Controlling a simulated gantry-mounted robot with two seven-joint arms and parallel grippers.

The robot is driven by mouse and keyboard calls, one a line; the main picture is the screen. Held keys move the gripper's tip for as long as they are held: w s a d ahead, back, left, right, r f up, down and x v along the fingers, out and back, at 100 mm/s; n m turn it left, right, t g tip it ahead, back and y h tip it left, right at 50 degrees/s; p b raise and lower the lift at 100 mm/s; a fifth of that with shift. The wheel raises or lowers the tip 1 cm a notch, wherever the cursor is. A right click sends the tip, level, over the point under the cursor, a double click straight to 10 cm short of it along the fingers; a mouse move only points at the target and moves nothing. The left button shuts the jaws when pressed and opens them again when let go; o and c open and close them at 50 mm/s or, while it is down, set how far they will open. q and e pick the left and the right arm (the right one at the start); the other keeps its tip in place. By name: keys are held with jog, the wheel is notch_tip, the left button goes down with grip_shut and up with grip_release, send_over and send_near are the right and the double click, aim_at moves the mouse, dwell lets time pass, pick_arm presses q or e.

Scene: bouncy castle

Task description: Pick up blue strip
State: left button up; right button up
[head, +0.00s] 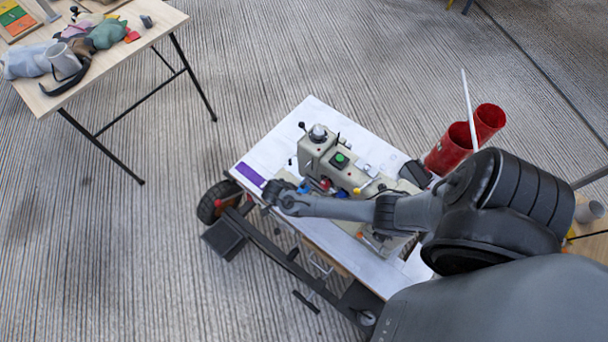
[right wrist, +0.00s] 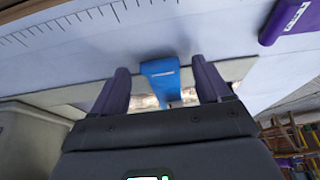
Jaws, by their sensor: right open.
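The blue strip (right wrist: 160,72) shows in the right wrist view, between and just beyond the two fingers of my right gripper (right wrist: 161,80). The gripper is open, with a finger on each side of the strip and a gap showing on both sides. Whether the strip is at the fingertips' height cannot be told. In the head view my right gripper (head: 280,195) is over the near left part of the white table, and the arm comes in from the right. The blue strip cannot be made out for certain there. My left gripper is not in view.
A purple strip (head: 250,174) lies at the table's left corner; it also shows in the right wrist view (right wrist: 292,20). A sewing machine (head: 335,160) stands beside my right gripper. Red cylinders (head: 453,148) are behind the table. Another table (head: 130,45) is far left.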

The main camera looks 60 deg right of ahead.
jog(key=c, duration=1.1)
jog(key=shift+r, duration=0.2)
jog(key=shift+r+p, duration=0.55)
jog(key=shift+w+a+r, duration=0.1)
jog(key=shift+a, duration=0.15)
jog(key=shift+c, duration=0.5)
jog(key=w+a, duration=0.1)
jog(key=a, duration=0.4)
jog(key=w+a+p, duration=0.1)
jog(key=a, duration=0.5)
jog(key=w+a, duration=0.1)
jog(key=a, duration=0.4)
jog(key=shift+w+a, duration=0.15)
jog(key=shift+a, duration=0.1)
jog(key=shift+w+a+r+b, duration=0.1)
jog(key=shift+w+a+b, duration=0.35)
jog(key=shift+a, duration=1.35)
jog(key=shift+w+a+f+b, duration=0.15)
jog(key=shift+a+b, duration=0.45)
jog(key=shift+a, duration=1.15)
jog(key=shift+w+a+r+b, duration=0.15)
jog(key=shift+w+a+b, duration=0.3)
jog(key=shift+a, duration=1.35)
